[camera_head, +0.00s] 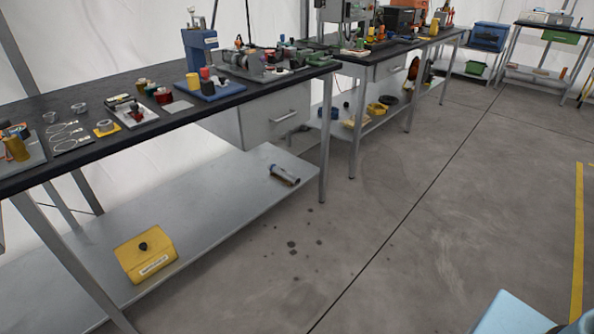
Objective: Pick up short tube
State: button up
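A short tube-like object (284,175) lies on its side on the lower shelf of the near workbench, close to the shelf's right end. It has a blue-grey part and a dark brown part, and I cannot tell for certain that it is the short tube. My gripper is not in view.
The near bench's black top (150,75) holds many small parts and tools. A yellow box (146,256) with a black knob sits on the grey lower shelf (215,195). A bench leg (325,140) stands right of the tube-like object. The concrete floor (430,190) is clear.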

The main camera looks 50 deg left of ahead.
aim_at(287, 176)
jog(key=i, duration=0.9)
jog(key=u, duration=2.65)
